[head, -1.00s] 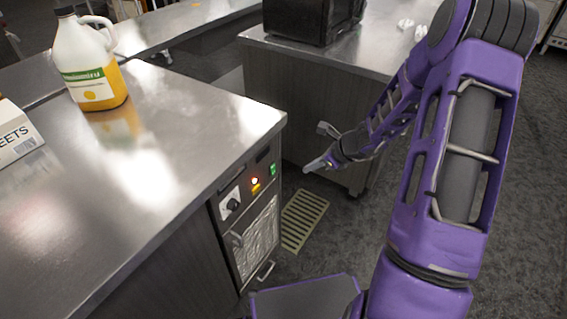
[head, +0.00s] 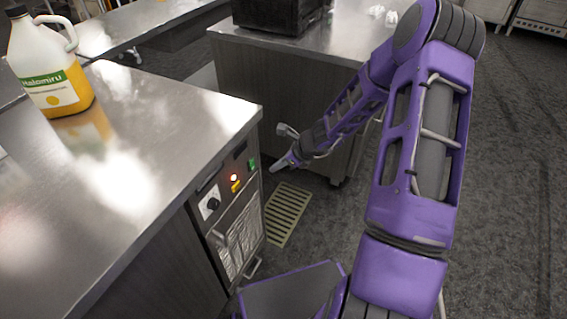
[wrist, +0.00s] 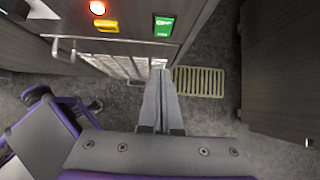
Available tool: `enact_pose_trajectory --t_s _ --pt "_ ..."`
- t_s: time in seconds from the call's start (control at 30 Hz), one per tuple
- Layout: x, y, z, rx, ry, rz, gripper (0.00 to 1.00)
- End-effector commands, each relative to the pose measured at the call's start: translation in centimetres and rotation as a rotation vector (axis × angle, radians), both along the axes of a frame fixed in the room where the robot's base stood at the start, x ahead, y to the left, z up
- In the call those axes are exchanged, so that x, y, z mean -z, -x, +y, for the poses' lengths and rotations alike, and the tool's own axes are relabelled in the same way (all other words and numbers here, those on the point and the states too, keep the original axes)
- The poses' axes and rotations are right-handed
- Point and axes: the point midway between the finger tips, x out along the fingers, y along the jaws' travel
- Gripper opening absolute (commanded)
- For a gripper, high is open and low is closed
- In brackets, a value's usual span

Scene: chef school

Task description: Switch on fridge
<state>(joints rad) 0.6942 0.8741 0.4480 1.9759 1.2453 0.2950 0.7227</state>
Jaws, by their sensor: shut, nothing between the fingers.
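The fridge (head: 237,240) is built into the end of the steel counter, with a control panel above its door. The panel has a black knob (head: 212,204) on a white plate, a lit red-orange lamp (head: 234,177), a yellow-orange element (head: 236,187) and a green switch (head: 252,164). In the wrist view the green switch (wrist: 163,26) faces me, with the lamp (wrist: 97,7) and the yellow element (wrist: 107,27) to its left. My gripper (head: 278,167) is shut and empty, just right of the panel. Its fingertips (wrist: 159,72) appear below the green switch, apparently not touching it.
A steel counter (head: 130,130) carries a jug (head: 45,65) of yellow liquid. A second counter (head: 285,95) with a black appliance (head: 275,12) stands close behind my gripper. A floor grate (head: 287,212) lies in the gap. Open floor is at the right.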

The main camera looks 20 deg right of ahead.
Motion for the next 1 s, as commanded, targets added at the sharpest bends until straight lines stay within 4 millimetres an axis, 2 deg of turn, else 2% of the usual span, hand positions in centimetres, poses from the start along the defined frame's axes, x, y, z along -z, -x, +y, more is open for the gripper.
enact_pose_trajectory --t_s 0.03,0.17,0.2,0.43,0.87,1.0 --pt "1.3 -0.4 0.6 -0.002 -0.003 0.002 0.00" --pt "3.3 -1.6 1.7 -0.001 -0.002 0.002 0.00" --pt "2.8 -2.2 2.3 -0.004 0.000 -0.002 0.00" --pt "3.1 -4.0 4.0 -0.002 0.001 -0.001 0.00" --pt "3.2 -4.3 4.3 -0.001 0.000 0.000 0.00" --pt "3.8 -4.8 4.8 -0.004 0.002 -0.002 0.00"
